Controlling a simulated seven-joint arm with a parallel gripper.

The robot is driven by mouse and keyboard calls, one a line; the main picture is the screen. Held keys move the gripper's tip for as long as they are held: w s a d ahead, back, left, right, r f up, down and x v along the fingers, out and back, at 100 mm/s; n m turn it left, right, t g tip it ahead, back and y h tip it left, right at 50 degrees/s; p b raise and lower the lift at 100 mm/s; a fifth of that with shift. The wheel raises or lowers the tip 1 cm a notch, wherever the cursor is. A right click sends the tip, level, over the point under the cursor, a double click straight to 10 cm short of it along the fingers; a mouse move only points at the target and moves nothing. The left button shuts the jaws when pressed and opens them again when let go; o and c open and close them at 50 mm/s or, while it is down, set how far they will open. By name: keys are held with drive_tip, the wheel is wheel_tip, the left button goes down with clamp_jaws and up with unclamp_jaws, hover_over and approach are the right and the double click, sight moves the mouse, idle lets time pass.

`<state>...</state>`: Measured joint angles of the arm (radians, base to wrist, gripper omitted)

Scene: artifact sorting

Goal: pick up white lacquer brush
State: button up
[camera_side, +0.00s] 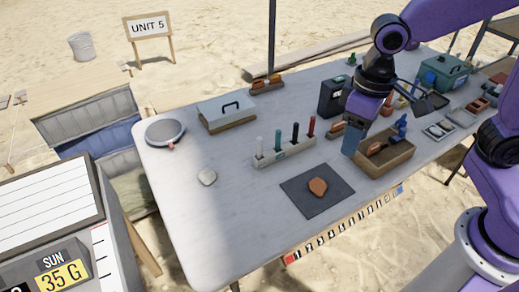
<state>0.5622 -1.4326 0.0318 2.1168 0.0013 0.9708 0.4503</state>
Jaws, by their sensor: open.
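A white upright stick (259,147), which looks like the white lacquer brush, stands at the left end of a pale rack (285,152) on the table. Teal, black and red upright sticks share the rack to its right. My gripper (354,143) is to the right of the rack, pointing down beside a wooden tray (388,164). It is apart from the white brush and open. The gap between its fingers is hard to make out from this angle, and I see nothing held in it.
A dark mat (300,200) with a brown sherd (318,186) lies in front of the rack. A dark box (332,96) stands behind. The table's front left is clear.

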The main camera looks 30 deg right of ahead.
drive_tip(key=w+a+m, duration=0.4)
drive_tip(key=w+m, duration=0.1)
drive_tip(key=w, duration=0.4)
drive_tip(key=m, duration=1.5)
hover_over(260, 153)
drive_tip(key=w, duration=0.2)
drive_tip(key=f, duration=2.1)
drive_tip(key=shift+s+d+f, duration=0.15)
drive_tip(key=shift+d+f, duration=0.15)
drive_tip(key=shift+f, duration=0.05)
drive_tip(key=shift+s+a+f, duration=0.1)
drive_tip(key=shift+s+f, duration=0.1)
drive_tip(key=shift+f, duration=1.15)
drive_tip(key=shift+s+f, duration=0.2)
drive_tip(key=shift+f, duration=1.1)
clamp_jaws()
